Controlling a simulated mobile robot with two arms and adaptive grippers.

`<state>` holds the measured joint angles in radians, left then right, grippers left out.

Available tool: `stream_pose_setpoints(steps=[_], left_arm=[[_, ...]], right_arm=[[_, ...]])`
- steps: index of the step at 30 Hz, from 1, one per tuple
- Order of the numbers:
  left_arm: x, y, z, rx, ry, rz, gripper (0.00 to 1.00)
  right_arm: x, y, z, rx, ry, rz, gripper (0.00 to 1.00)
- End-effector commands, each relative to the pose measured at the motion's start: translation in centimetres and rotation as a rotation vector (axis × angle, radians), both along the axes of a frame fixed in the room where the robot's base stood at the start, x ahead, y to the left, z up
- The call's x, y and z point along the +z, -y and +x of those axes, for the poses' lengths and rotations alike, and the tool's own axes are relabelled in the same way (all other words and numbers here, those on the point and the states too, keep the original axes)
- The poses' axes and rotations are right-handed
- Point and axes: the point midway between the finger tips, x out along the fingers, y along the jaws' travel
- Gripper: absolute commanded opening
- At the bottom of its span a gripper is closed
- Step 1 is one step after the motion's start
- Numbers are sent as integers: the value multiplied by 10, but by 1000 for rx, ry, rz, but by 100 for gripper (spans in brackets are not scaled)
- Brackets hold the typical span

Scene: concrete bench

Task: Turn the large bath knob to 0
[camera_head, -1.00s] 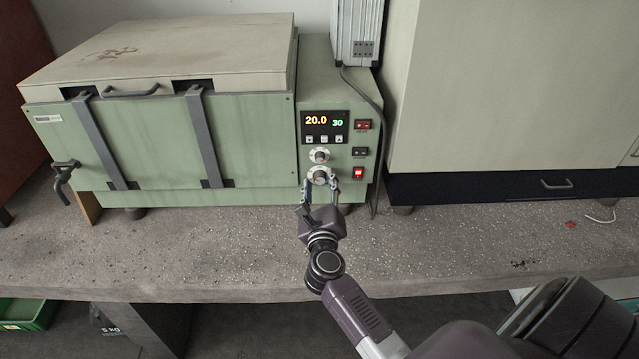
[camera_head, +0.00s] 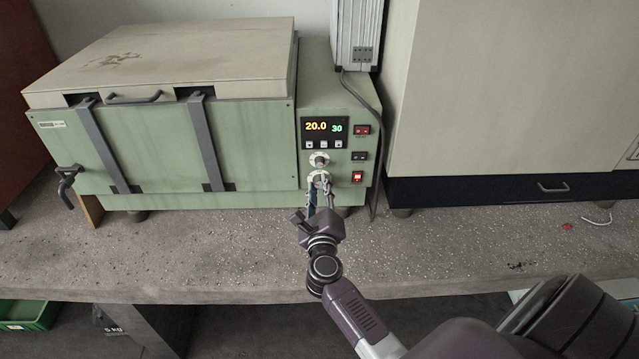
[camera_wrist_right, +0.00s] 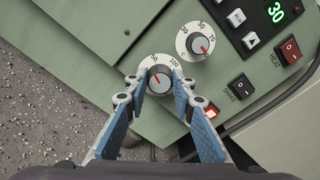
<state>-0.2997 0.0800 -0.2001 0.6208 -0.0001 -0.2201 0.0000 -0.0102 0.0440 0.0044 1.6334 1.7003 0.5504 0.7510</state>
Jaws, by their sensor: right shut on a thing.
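The large bath knob (camera_head: 319,176) is the lower of two round knobs on the green bath's control panel. In the right wrist view this knob (camera_wrist_right: 160,77) has a grey face with a red mark and a white dial reading 50 and 100. My right gripper (camera_head: 320,185) reaches it from the front. In the wrist view its blue-padded fingers (camera_wrist_right: 159,83) stand on either side of the knob and are shut on it. The fingers partly cover the lower dial; no 0 is legible there. My left gripper is out of view.
The smaller upper knob (camera_wrist_right: 199,44) sits close beside, with a dial marked 30, 50, 70. The display (camera_head: 324,128) reads 20.0 and 30. Rocker switches (camera_head: 359,156) line the panel's right side. A grey cable (camera_head: 374,150) hangs beside the bath. The bench front (camera_head: 230,255) is clear.

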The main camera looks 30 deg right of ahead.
Motion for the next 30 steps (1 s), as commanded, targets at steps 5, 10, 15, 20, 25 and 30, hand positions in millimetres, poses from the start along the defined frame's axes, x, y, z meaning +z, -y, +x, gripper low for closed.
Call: stream_pose_setpoints(steps=[5,10,15,20,25,30], left_arm=[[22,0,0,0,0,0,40],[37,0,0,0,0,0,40],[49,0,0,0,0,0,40],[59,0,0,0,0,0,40],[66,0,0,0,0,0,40],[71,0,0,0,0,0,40]], right_arm=[[3,-1,0,2,-87,-134,0],[3,-1,0,1,-171,-273,0],[2,-2,1,2,-253,-408,0],[1,-2,1,2,-323,-521,0],[-1,-2,1,3,-382,-618,0],[-2,-2,1,3,-422,-684,0]])
